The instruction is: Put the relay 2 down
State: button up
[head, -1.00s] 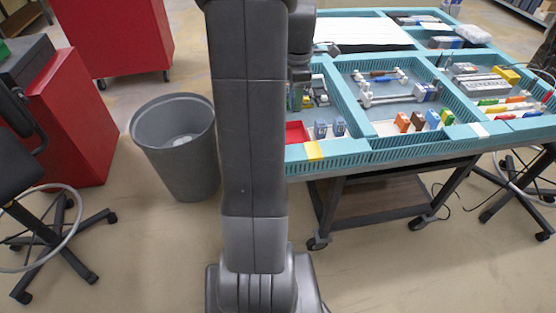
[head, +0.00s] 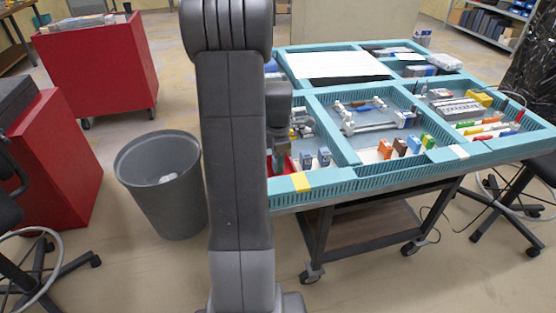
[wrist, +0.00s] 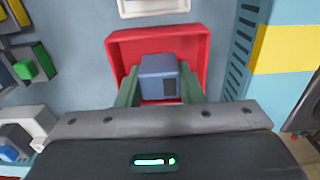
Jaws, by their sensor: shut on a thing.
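A blue-grey relay (wrist: 160,75) is held between the two green fingers of my gripper (wrist: 160,92) in the wrist view. My gripper is shut on it, one finger on each side. The relay is over or inside a small red tray (wrist: 117,48); I cannot tell whether it touches the tray floor. In the head view my gripper (head: 277,165) is low at the red tray (head: 288,166), partly hidden by my arm. The held relay cannot be made out there.
A teal table rim (head: 370,184) with a yellow mark (head: 300,182) runs along the front. Coloured blocks (head: 400,146) stand further right. A grey bin (head: 165,190) stands left of my arm.

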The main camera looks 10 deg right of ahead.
jog(key=shift+f, duration=0.15)
jog(key=o, duration=1.1)
notch_tip(320, 180, up, 12)
jog(key=shift+r+p, duration=0.2)
jog(key=shift+p, duration=0.1)
